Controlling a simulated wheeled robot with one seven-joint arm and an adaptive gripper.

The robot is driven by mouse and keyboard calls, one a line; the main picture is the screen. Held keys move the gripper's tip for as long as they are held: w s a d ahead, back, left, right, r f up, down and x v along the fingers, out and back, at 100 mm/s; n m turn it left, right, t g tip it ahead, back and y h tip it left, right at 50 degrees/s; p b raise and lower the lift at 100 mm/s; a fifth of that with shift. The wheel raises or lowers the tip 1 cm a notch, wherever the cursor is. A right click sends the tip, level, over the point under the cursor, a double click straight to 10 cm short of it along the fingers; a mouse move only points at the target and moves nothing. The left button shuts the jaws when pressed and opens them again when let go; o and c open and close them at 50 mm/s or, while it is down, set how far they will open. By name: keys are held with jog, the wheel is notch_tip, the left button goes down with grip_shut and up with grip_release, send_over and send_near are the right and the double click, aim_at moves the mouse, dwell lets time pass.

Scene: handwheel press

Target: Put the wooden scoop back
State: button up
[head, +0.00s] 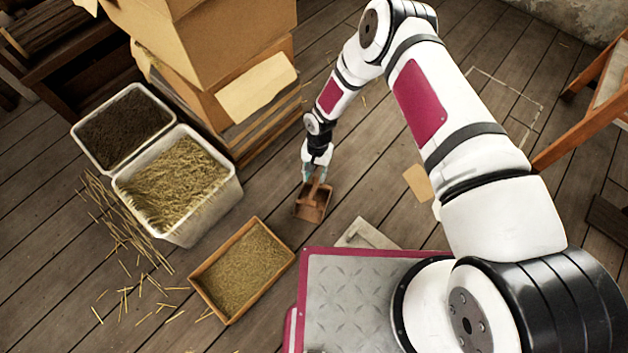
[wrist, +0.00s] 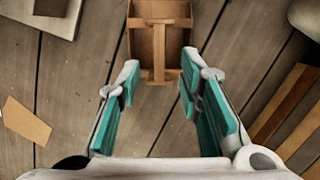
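The wooden scoop (head: 312,207) is brown with a boxy pan and a lighter handle. In the head view it is below my gripper (head: 316,172), beyond the grey plate of my base. The scoop also shows at the top of the wrist view (wrist: 158,45), with its handle and a crosspiece pointing toward me. My gripper (wrist: 158,73) is open, with its teal pads spread to either side of the handle end. I see a gap on both sides, so the pads do not appear to touch it. Whether the scoop rests on the floor is hard to tell.
A wooden tray of chopped straw (head: 241,270) lies at left of the scoop. Behind it stand a white bin of straw (head: 190,215) and a white bin of dark soil (head: 104,165). Stacked cardboard boxes (head: 215,75) rise behind. Loose straw litters the plank floor (head: 60,270).

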jog(key=shift+w+d+r+p, duration=0.1)
jog(key=shift+w+r+p, duration=0.1)
jog(key=shift+r, duration=0.7)
jog(key=shift+w+r+p, duration=0.1)
jog(key=shift+r+p, duration=0.1)
jog(key=shift+r, duration=0.65)
jog(key=w+d+r+n+h, duration=0.1)
jog(key=w+d+r, duration=0.15)
jog(key=r, duration=0.75)
jog(key=w+d+r+t, duration=0.1)
jog(key=d+r, duration=0.3)
jog(key=r, duration=0.6)
jog(key=w+d+r+n+h, duration=0.1)
jog(key=w+d+r, duration=0.15)
jog(key=r, duration=0.75)
jog(key=s+d+r, duration=0.2)
jog(key=r, duration=0.4)
jog(key=s+d+r, duration=0.2)
jog(key=d+r, duration=0.1)
jog(key=r, duration=0.2)
jog(key=s+d+r, duration=0.3)
jog(key=s+r, duration=0.5)
jog(key=s+d+r, duration=0.3)
jog(key=s+r, duration=0.4)
jog(key=s, duration=0.1)
jog(key=s+r+t+y, duration=0.1)
jog(key=s+r, duration=0.1)
jog(key=s, duration=1.6)
jog(key=shift+s+d+n, duration=0.2)
jog(key=shift+d+n, duration=0.2)
